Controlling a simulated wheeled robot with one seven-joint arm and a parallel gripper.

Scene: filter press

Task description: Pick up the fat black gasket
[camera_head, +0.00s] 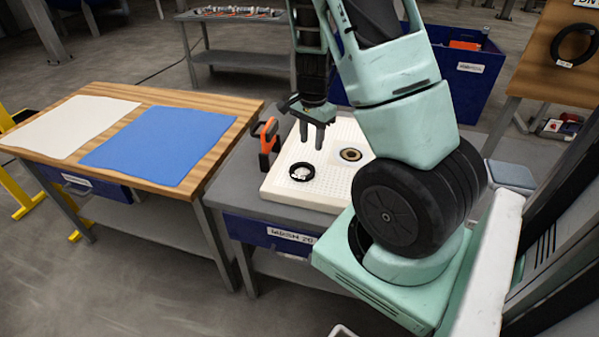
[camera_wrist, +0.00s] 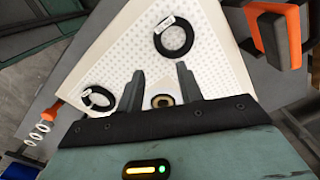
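A black ring gasket (camera_head: 291,172) with a white tag lies flat on the perforated white plate (camera_head: 335,192), near its front. In the wrist view it appears beyond my fingertips, at upper right (camera_wrist: 190,38). A second tagged black ring (camera_wrist: 86,103) lies near the plate's left edge in the wrist view and looks slightly slimmer; my arm seems to hide it in the head view. My gripper (camera_head: 319,146) is above the plate, pointing down. Its fingers stand apart and empty in the wrist view (camera_wrist: 160,78), short of both rings.
A tan and dark round fitting (camera_head: 351,154) sits in the plate, and between my fingers in the wrist view. An orange and black clamp (camera_head: 267,137) stands at the plate's left edge. A wooden table (camera_head: 190,101) with white and blue sheets is left. Another black ring (camera_head: 561,48) hangs on a board.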

